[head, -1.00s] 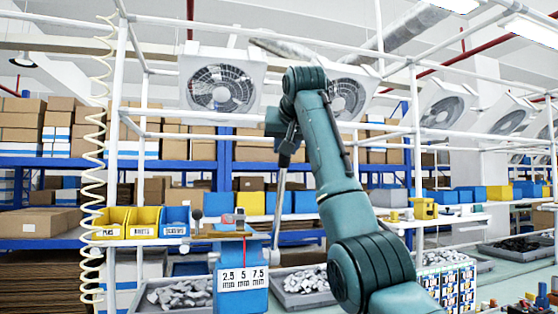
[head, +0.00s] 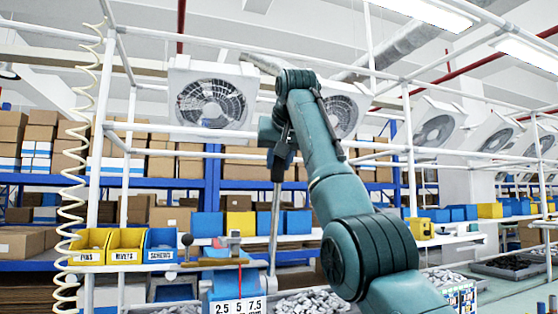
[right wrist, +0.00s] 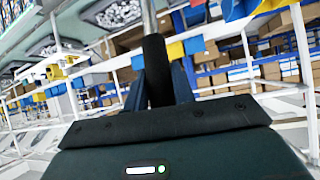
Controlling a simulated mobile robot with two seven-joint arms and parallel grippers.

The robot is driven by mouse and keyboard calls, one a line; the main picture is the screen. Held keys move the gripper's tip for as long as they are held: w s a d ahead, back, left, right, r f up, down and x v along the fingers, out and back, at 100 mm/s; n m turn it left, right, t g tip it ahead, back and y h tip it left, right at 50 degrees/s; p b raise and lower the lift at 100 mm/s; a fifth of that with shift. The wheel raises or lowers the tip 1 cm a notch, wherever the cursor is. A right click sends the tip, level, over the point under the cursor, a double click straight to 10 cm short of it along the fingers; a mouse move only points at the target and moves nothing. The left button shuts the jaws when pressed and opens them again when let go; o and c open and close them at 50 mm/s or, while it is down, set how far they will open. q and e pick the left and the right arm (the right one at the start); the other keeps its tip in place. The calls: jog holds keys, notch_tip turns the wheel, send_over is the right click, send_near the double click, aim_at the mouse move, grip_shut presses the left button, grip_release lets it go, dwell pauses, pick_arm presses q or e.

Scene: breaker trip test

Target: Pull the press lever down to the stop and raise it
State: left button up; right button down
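The blue press (head: 214,289) with a "2.5 5 7.5" scale stands low in the head view, cut by the bottom edge. Its lever is a metal rod (head: 274,225) that rises nearly upright on the press's right side. My right gripper (head: 281,158) is at the upper end of the lever. In the right wrist view the lever's black grip (right wrist: 156,62) is between the two fingers of my right gripper (right wrist: 158,85), which are closed on it. My left gripper is not in view.
Yellow and blue bins (head: 124,246) stand on a ledge to the left of the press. A white frame post (head: 97,170) and a coiled hose (head: 75,170) are further left. Grey trays of metal parts (head: 310,301) lie behind the press.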

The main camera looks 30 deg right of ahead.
jog(key=c, duration=1.2)
grip_release()
jog(key=shift+f, duration=0.1)
jog(key=shift+o, duration=0.2)
pick_arm(q)
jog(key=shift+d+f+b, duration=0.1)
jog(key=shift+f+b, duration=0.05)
jog(key=shift+b, duration=0.4)
pick_arm(e)
jog(key=v, duration=1.3)
